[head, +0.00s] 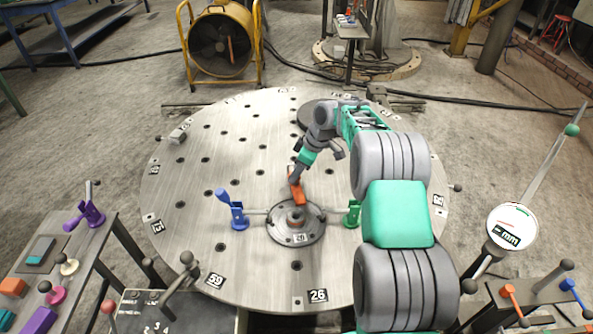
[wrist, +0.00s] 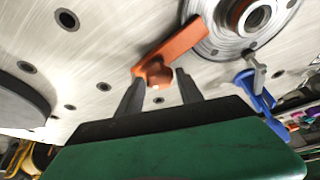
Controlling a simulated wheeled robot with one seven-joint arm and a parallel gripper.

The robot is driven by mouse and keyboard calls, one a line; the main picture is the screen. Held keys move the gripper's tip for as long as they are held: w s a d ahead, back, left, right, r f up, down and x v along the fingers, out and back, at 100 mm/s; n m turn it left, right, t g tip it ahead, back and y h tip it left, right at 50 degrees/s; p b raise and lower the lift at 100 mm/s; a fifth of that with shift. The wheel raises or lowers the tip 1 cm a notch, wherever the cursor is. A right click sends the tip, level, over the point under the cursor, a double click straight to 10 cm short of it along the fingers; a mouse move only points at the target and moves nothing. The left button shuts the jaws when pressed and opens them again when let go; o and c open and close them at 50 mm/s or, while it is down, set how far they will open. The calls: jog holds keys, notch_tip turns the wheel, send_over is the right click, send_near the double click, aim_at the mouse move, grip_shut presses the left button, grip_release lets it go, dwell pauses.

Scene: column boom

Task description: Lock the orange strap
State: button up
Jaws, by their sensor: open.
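The orange strap (head: 297,190) is a flat bar lying at the edge of the round metal hub (head: 296,236) on the big turntable. In the wrist view the strap (wrist: 183,44) runs from the hub (wrist: 215,48) down toward my gripper. Contact cannot be told. In the head view my gripper (head: 293,178) is at the strap's far end, partly hidden by my wrist.
A blue clamp (head: 238,213) stands left of the hub, and a green clamp (head: 352,213) stands right, near my arm. The blue clamp also shows in the wrist view (wrist: 255,95). A round dark disc (head: 316,113) lies at the back. The turntable's left side is mostly clear.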

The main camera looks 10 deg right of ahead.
grip_shut()
jog(key=shift+a+f+m+b, duration=0.1)
jog(key=shift+m+b, duration=0.7)
jog(key=shift+m, duration=0.1)
jog(key=shift+m+t+h, duration=0.4)
jog(key=shift+m+t, duration=0.1)
jog(key=shift+m, duration=0.2)
grip_release()
jog(key=shift+s, duration=0.1)
jog(key=v, duration=0.8)
